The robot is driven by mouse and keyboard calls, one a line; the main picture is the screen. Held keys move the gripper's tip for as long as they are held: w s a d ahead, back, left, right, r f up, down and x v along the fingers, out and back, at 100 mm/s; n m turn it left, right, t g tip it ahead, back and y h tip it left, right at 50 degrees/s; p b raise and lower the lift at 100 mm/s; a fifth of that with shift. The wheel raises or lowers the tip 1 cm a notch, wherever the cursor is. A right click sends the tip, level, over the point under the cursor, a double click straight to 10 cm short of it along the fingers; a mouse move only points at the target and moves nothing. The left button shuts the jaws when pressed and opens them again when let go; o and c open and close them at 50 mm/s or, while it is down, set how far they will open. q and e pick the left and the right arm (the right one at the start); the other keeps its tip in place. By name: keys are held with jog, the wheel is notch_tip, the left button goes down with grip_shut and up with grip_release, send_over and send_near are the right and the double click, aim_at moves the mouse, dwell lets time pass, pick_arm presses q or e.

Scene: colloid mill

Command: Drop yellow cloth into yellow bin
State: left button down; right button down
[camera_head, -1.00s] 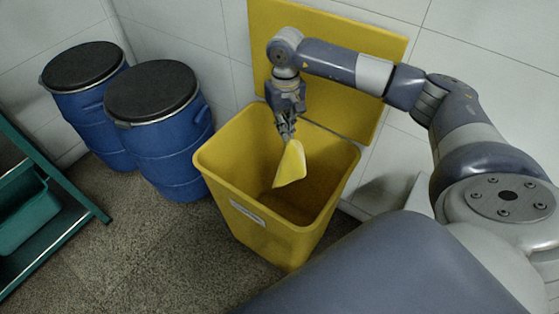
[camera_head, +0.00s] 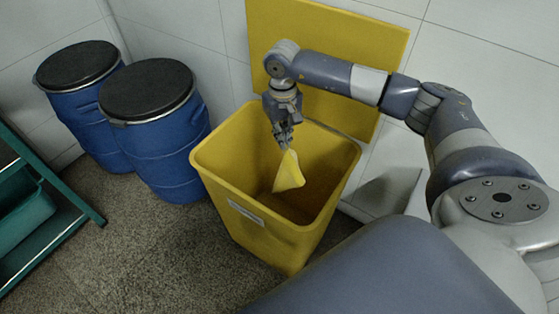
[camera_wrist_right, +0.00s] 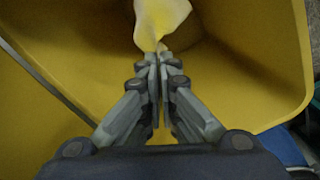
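The yellow cloth (camera_head: 289,172) hangs from the fingertips of my right gripper (camera_head: 284,146), inside the opening of the yellow bin (camera_head: 270,232). In the right wrist view the fingers of the right gripper (camera_wrist_right: 157,65) are closed together on the cloth (camera_wrist_right: 160,20). The cloth hangs free of the bin's rim, above the floor of the bin. The bin (camera_wrist_right: 262,75) surrounds it in that view. The bin's yellow lid (camera_head: 325,55) stands open against the wall. My left gripper is not in view.
Two blue drums (camera_head: 158,135) (camera_head: 85,105) with black lids stand left of the bin. A green rack (camera_head: 35,215) is at the left edge. White tiled wall is behind the bin. Speckled floor in front is clear.

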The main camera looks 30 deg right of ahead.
jog(key=c, duration=2.3)
grip_release()
jog(key=o, duration=0.5)
jog(key=o, duration=1.3)
jog(key=shift+r, duration=0.1)
pick_arm(q)
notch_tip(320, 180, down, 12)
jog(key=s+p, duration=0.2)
jog(key=p, duration=0.1)
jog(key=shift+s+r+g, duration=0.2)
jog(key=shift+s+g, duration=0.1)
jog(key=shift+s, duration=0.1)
pick_arm(e)
jog(key=shift+r, duration=2.7)
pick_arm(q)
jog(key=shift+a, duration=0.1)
